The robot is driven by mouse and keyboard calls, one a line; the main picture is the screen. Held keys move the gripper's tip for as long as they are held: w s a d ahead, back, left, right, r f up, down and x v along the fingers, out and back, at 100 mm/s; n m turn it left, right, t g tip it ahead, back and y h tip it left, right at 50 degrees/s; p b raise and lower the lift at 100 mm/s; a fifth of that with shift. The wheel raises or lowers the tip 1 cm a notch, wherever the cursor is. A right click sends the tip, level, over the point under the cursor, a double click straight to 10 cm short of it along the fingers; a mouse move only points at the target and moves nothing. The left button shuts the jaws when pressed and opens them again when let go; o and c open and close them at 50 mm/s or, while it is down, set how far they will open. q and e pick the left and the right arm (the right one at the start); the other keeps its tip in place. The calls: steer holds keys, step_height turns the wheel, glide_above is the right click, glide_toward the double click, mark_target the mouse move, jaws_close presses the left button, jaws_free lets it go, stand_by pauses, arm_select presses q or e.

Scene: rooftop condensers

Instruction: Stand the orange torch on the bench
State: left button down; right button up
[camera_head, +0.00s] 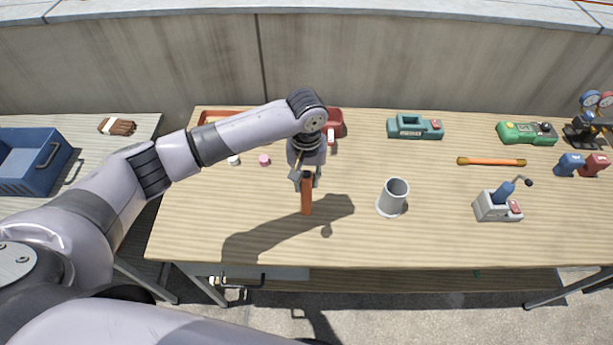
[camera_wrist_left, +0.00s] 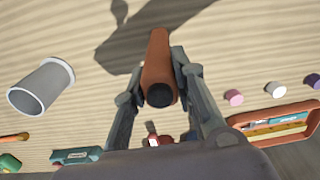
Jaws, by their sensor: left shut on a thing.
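The orange torch (camera_head: 307,196) hangs upright below my left gripper (camera_head: 304,177) over the left-middle part of the bench (camera_head: 400,242). In the left wrist view the torch (camera_wrist_left: 157,58) lies between the two fingers of my left gripper (camera_wrist_left: 158,75), which is shut on it. Its dark round end faces the camera. I cannot tell for sure whether its lower end touches the bench top. My right gripper is not in view.
A grey cup (camera_head: 393,198) stands right of the torch. An orange-handled rod (camera_head: 491,162), a grey device with a lever (camera_head: 497,206), and teal (camera_head: 414,126) and green (camera_head: 527,133) devices lie further right. A blue crate (camera_head: 33,160) is far left. The bench front near the torch is clear.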

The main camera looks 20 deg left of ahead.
arm_select(q)
steer(key=c, duration=1.3)
jaws_free()
steer(key=shift+f, duration=0.1)
step_height(320, 180, up, 12)
steer(key=shift+r+b, duration=0.15)
steer(key=shift+b, duration=0.9)
